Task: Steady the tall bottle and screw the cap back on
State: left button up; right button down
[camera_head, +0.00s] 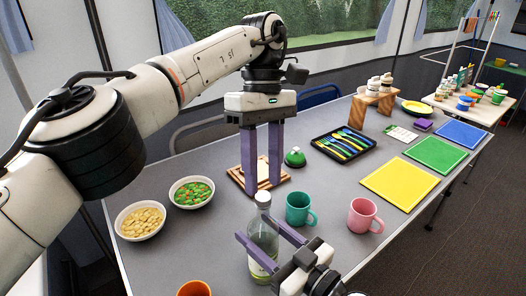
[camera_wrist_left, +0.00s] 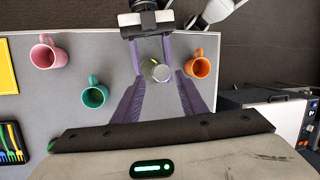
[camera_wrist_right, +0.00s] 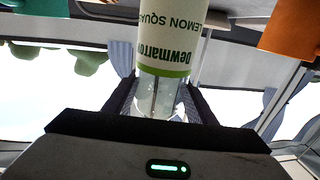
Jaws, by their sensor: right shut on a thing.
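The tall clear bottle (camera_head: 263,228) stands upright near the table's front edge. Its "Lemon Squash" label (camera_wrist_right: 165,48) shows in the right wrist view. My right gripper (camera_head: 262,240) is shut on the bottle from the front, one finger on each side. My left gripper (camera_head: 263,189) points down above the bottle, open, with a clear gap between its fingers. In the left wrist view the bottle's top (camera_wrist_left: 160,71) lies between the open left fingers. A pale, greyish top shows on the bottle; I cannot tell whether it is the cap or the bare mouth.
A green mug (camera_head: 298,208) and a pink mug (camera_head: 364,215) stand right of the bottle, an orange mug (camera_head: 194,289) left of it. Two food bowls (camera_head: 140,221) (camera_head: 191,191), a wooden board (camera_head: 236,179), a green bell (camera_head: 295,158) and a cutlery tray (camera_head: 343,157) lie further back.

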pick_arm(q)
jog(key=n, duration=0.2)
jog(key=r+n, duration=0.1)
jog(key=n, duration=0.1)
jog(key=shift+w, duration=0.1)
jog(key=r+n, duration=0.1)
jog(key=n, duration=0.6)
jog(key=r+n+t, duration=0.1)
jog(key=n, duration=0.6)
jog(key=r+n+t, duration=0.1)
jog(key=n, duration=0.6)
jog(key=shift+s+r+n, duration=0.2)
jog(key=shift+s+n, duration=0.1)
jog(key=n, duration=0.4)
jog(key=shift+s+r+t, duration=0.2)
jog(key=shift+r+t, duration=0.05)
jog(key=shift+t, duration=0.15)
jog(key=n, duration=0.3)
jog(key=shift+s+r+n, duration=0.2)
jog(key=shift+r+n, duration=0.05)
jog(key=shift+n, duration=0.05)
jog(key=n, duration=0.5)
jog(key=shift+s+r+n+t, duration=0.3)
jog(key=shift+s+t, duration=0.1)
jog(key=shift+f, duration=0.15)
jog(key=shift+f, duration=3.9)
